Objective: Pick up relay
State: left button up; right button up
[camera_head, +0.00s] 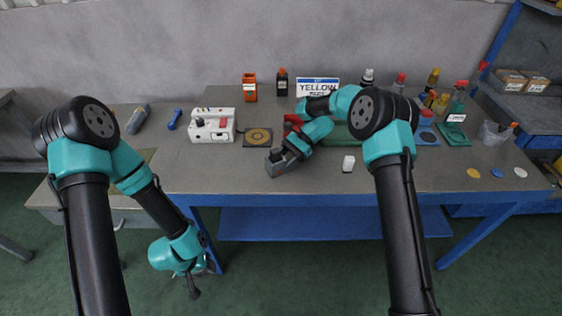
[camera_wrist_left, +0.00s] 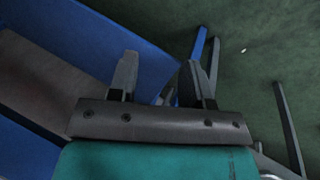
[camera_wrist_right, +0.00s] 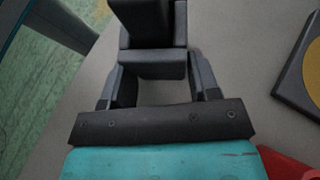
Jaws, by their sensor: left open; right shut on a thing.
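My right gripper (camera_head: 283,156) is low over the middle of the bench, left of the white block. In the right wrist view its two fingers (camera_wrist_right: 155,66) are shut on a dark grey blocky thing (camera_wrist_right: 146,25). That thing also shows in the head view as a dark shape (camera_head: 274,166) at the fingertips. I cannot tell for sure that it is the relay, or whether it touches the bench. My left gripper (camera_head: 194,284) hangs below the bench's front edge at the left. In the left wrist view its fingers (camera_wrist_left: 160,72) are apart with nothing between them.
Coloured discs (camera_head: 497,172) lie at the right.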

pick_arm(q)
jog(key=shift+o, duration=0.9)
